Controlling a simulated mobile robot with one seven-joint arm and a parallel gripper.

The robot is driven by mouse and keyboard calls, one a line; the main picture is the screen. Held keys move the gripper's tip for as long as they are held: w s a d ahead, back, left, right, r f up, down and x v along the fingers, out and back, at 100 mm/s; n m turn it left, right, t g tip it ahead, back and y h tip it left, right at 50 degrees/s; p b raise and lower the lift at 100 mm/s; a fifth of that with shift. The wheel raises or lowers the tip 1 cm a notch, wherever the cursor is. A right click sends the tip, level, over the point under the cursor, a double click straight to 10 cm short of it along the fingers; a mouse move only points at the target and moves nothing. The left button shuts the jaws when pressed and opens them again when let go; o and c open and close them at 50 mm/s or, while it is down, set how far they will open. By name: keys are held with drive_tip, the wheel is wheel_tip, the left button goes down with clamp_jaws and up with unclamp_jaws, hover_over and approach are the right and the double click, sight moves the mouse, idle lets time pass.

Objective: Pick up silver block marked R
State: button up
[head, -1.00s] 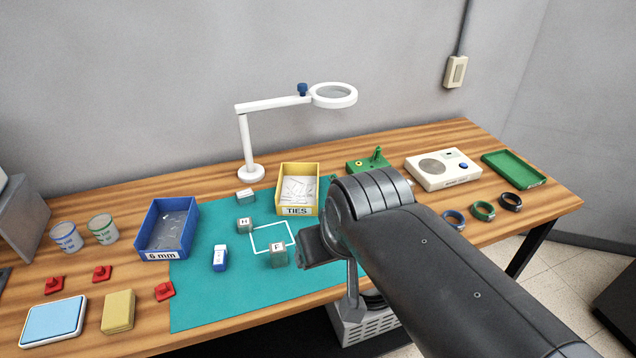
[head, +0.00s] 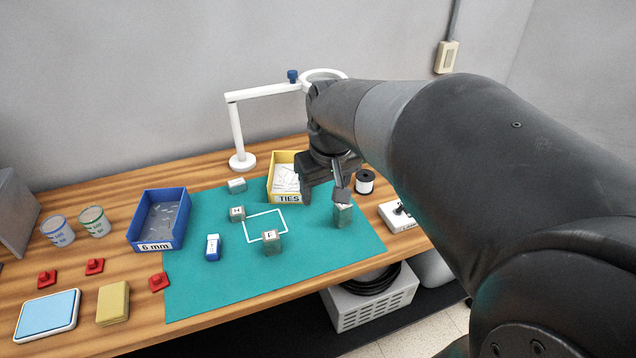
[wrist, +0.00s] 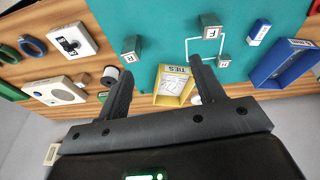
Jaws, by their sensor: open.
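The silver block marked R (wrist: 131,50) stands on the teal mat. In the wrist view it is just beyond the tip of my left-hand finger, with its R readable. In the head view I see it as the block (head: 343,216) at the mat's right part, its top partly covered by my finger. My gripper (head: 324,192) is open and empty above the mat; its two fingers also show in the wrist view (wrist: 164,72), and the block is not centred between them. I cannot tell the height gap.
Similar silver blocks are marked F (head: 272,242) and H (head: 237,214); another (head: 237,186) stands at the back. The yellow TIES bin (head: 289,198) is close behind my gripper, beside the magnifier lamp (head: 237,130). A black spool (head: 365,182) stands right. Open mat lies in front.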

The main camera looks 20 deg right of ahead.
sight(342, 213)
drive_tip(key=w+d+f+g, duration=0.1)
drive_tip(key=w+d+f, duration=0.5)
drive_tip(key=w+d+f+g, duration=0.1)
drive_tip(key=w+d+f, duration=0.2)
drive_tip(key=w, duration=0.1)
drive_tip(key=shift+f+n+g, duration=0.15)
drive_tip(key=shift+n+g, duration=0.15)
drive_tip(key=shift+n, duration=0.1)
drive_tip(key=shift+w+d+f, duration=0.15)
drive_tip(key=shift+f, duration=0.1)
wheel_tip(342, 213, down, 5)
drive_tip(key=shift+f, duration=0.15)
drive_tip(key=f, duration=0.5)
drive_tip(key=shift+s+f, duration=0.25)
drive_tip(key=shift+f, duration=0.05)
drive_tip(key=c, duration=1.2)
